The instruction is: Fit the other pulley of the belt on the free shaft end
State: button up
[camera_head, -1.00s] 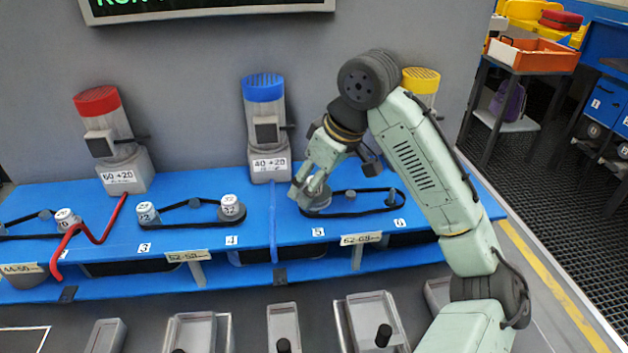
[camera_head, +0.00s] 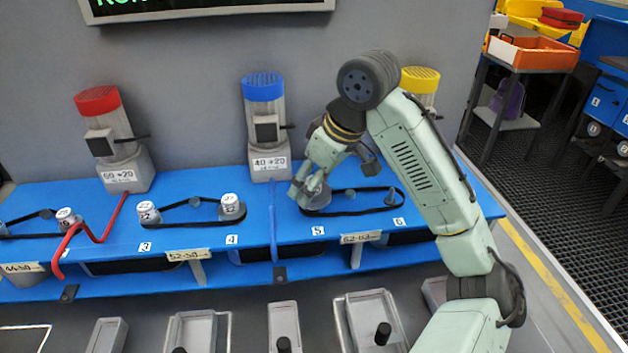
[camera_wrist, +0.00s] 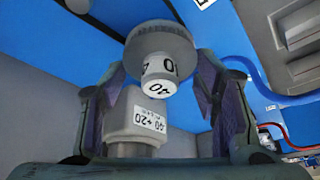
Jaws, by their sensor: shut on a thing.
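My gripper (camera_head: 311,188) is at the left end of the belt loop by label 5. In the wrist view, my gripper (camera_wrist: 162,76) has its two fingers on either side of a grey pulley (camera_wrist: 158,40) with a white hub marked 40. The pulley shows in the head view as a grey disc (camera_head: 319,198) under the fingers. The black belt (camera_head: 352,212) runs from there to the right, around a small grey post (camera_head: 391,196) by label 6. Whether the pulley is seated on a shaft is hidden by the fingers.
A blue-capped motor (camera_head: 264,125) labelled 40+20 stands behind to the left; a yellow-capped one (camera_head: 420,80) is partly behind my arm. Another belted pulley pair (camera_head: 190,207) lies left, and a red hose (camera_head: 100,238) beyond it. Grey trays (camera_head: 368,318) stand in front.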

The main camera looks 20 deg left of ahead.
jog(key=shift+p, duration=0.3)
jog(key=shift+f+b, duration=0.3)
jog(key=shift+f, duration=0.15)
dwell(0.3)
jog(key=shift+f, duration=0.25)
jog(key=shift+s+a, duration=0.1)
jog(key=shift+s, duration=0.05)
jog(key=shift+s+f+b, duration=0.1)
jog(key=shift+f+b, duration=0.4)
jog(key=shift+b, duration=0.05)
jog(key=o, duration=1)
jog(key=shift+o, duration=1.3)
jog(key=shift+w+f, duration=0.3)
jog(key=shift+w, duration=0.05)
jog(key=shift+o, duration=1.2)
jog(key=shift+s+r, duration=0.2)
jog(key=shift+r, duration=0.1)
jog(key=shift+w, duration=0.1)
